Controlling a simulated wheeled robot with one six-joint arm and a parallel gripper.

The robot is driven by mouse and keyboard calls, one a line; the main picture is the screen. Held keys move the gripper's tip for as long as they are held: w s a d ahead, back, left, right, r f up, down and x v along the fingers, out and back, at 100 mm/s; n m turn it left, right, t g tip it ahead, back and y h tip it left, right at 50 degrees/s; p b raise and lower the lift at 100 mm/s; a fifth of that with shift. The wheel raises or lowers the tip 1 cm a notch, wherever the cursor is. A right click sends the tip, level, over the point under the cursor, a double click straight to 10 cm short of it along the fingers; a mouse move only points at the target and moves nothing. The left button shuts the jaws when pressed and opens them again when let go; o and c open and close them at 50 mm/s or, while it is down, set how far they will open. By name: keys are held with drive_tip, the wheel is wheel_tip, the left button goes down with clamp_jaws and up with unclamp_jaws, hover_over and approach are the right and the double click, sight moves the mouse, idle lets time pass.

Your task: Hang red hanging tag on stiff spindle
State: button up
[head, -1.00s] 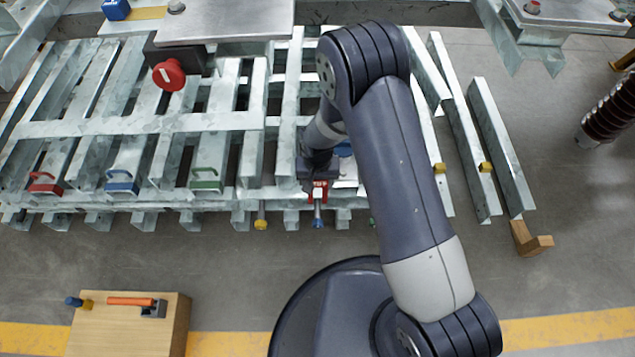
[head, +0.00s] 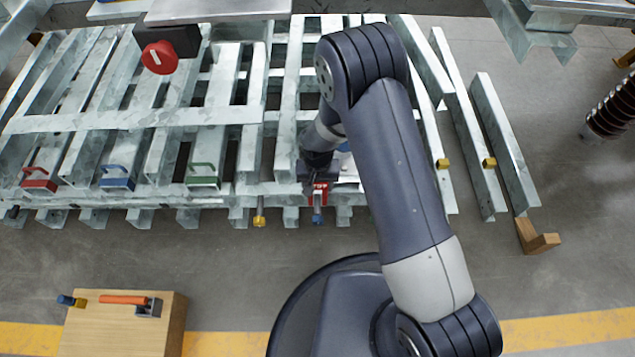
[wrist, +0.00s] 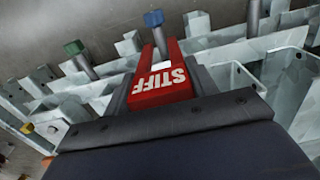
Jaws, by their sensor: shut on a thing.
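The red tag (wrist: 165,82), lettered STIFF, is held in my gripper (wrist: 165,95), whose jaws are shut on it. In the head view the tag (head: 320,188) shows below my gripper (head: 319,178) at the frame's front edge. A blue-tipped spindle (wrist: 153,20) rises at the tag's far end, close to or through it; I cannot tell whether the tag is around it. In the head view this spindle (head: 317,213) shows just in front of the tag. A yellow-tipped spindle (head: 259,215) stands to the left. A green-tipped spindle (wrist: 76,48) stands apart on the other side.
Galvanised frames (head: 130,122) fill the space around my gripper. A red knob (head: 160,58) is further back. A wooden box (head: 120,325) with tools stands front left. Floor between is clear.

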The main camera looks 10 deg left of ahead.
drive_tip(key=shift+f+b, duration=0.4)
drive_tip(key=shift+f, duration=0.5)
drive_tip(key=shift+b, duration=0.35)
idle(1.2)
drive_tip(key=shift+f, duration=0.35)
drive_tip(key=b, duration=0.6)
hover_over(318, 208)
drive_tip(key=shift+f, duration=5.7)
drive_tip(key=o, duration=1.1)
